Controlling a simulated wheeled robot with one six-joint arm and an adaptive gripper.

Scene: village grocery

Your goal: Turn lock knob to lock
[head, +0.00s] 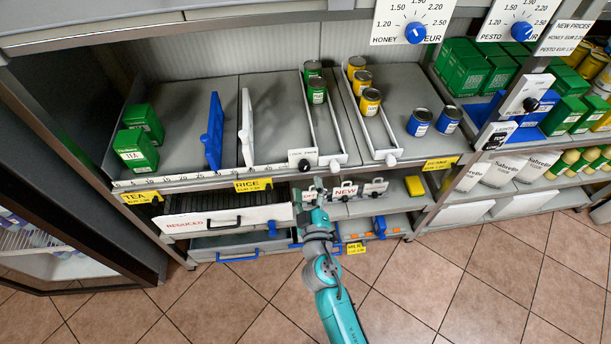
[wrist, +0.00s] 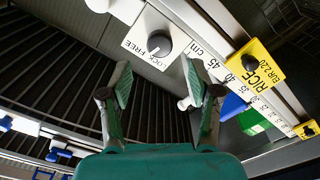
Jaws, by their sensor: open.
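The lock knob (head: 304,164) is a small black knob on a white plate at the shelf's front edge, right of the RICE tag. In the wrist view the dark round knob (wrist: 158,42) sits on its white plate (wrist: 140,30), lettered LOCK and FREE. A pale mark shows on its face, but I cannot tell which word it points to. My gripper (head: 308,192) is just below the plate in the head view. In the wrist view my gripper (wrist: 157,84) is open and empty, its fingers apart, with the knob beyond the gap and not touched.
A price rail with the yellow RICE tag (wrist: 262,68) runs beside the knob. Green and yellow cans (head: 370,100) stand above.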

